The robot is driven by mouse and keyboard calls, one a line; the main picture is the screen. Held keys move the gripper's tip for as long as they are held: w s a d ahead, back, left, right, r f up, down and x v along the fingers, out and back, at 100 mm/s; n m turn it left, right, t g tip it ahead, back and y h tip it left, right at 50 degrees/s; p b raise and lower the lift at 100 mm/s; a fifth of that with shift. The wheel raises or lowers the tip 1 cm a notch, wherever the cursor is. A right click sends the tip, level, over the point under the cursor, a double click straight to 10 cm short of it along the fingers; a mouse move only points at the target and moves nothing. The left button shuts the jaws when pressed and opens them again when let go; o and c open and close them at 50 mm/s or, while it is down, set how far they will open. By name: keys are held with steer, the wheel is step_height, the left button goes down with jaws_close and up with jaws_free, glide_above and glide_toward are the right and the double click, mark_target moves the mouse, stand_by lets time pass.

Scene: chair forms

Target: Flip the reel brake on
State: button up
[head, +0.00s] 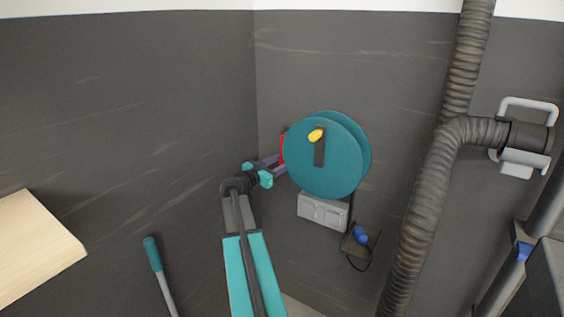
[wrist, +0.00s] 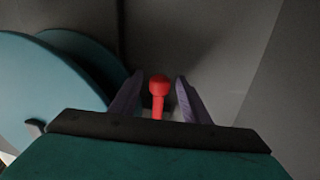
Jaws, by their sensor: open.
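The teal reel (head: 322,168) is mounted at the back, with a dark crank arm (head: 320,152) and a yellow knob (head: 316,135) on its face. A red lever (head: 283,148), which looks like the reel brake, shows at the reel's left edge, partly hidden. In the wrist view the red lever (wrist: 159,88) stands upright with a round head. My gripper (head: 277,165) is open at the reel's left side. In the wrist view its purple fingers (wrist: 159,77) are on either side of the lever, with a visible gap at each side. The lever's base is hidden.
A grey socket box (head: 322,211) is below the reel, and a blue plug (head: 360,235) is at its lower right. A thick ribbed hose (head: 428,190) runs down on the right. A teal-handled rod (head: 153,255) and a wooden top (head: 35,245) are at left.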

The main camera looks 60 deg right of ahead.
steer(key=shift+s+d, duration=0.1)
steer(key=shift+d, duration=0.3)
jaws_close()
steer(key=shift+a, duration=0.2)
steer(key=shift+d, duration=0.15)
